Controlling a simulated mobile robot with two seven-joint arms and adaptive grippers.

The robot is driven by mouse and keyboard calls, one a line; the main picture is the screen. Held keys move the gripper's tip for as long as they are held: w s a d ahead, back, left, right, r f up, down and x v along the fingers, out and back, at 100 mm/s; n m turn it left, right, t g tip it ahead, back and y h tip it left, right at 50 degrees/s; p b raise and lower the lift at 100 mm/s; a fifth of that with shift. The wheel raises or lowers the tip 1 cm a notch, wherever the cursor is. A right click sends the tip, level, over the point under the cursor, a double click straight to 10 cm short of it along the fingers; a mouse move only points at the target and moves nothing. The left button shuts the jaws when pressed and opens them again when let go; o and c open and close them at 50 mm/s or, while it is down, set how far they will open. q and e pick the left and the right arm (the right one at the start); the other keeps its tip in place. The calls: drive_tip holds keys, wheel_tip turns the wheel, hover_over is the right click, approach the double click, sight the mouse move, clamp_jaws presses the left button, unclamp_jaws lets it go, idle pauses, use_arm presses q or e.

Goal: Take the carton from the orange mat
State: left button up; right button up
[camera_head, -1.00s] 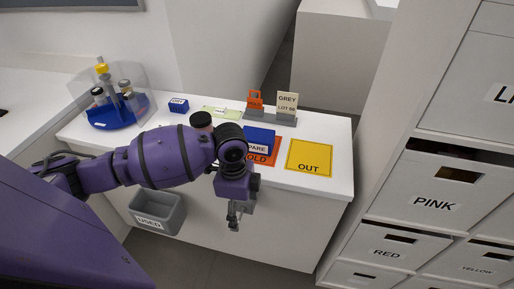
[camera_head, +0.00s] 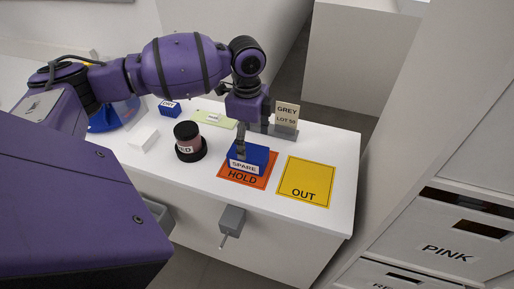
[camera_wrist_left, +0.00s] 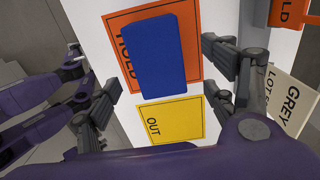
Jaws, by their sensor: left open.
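The carton is a blue box with a white SPARE label (camera_head: 256,158). It sits on the orange mat (camera_head: 233,177), which is marked HOLD. In the left wrist view the blue carton (camera_wrist_left: 155,55) lies on the orange mat (camera_wrist_left: 188,25) and hides part of its lettering. My left gripper (camera_head: 253,143) is over the carton, pointing down, with a finger in front of part of it. In the left wrist view its open fingers stand at either side of the carton, with gaps between.
The yellow OUT mat (camera_head: 307,183) is empty, right of the orange mat. A dark RED jar (camera_head: 190,151) stands to the left, by a white block (camera_head: 143,139). A GREY card (camera_head: 287,114) stands behind. A grey box-like part (camera_head: 232,219) shows at the table's front.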

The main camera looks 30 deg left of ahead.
sight(248, 151)
use_arm(q)
drive_tip(key=shift+s+f, duration=0.25)
drive_tip(key=shift+f, duration=0.35)
drive_tip(key=shift+s+f, duration=0.2)
drive_tip(key=shift+f, duration=0.75)
drive_tip(key=f, duration=0.4)
drive_tip(key=shift+w, duration=0.35)
drive_tip(key=shift+a+f, duration=0.1)
drive_tip(key=c, duration=1.1)
drive_tip(key=shift+c, duration=0.9)
use_arm(e)
drive_tip(key=shift+s+f, duration=0.2)
drive_tip(key=shift+s, duration=0.6)
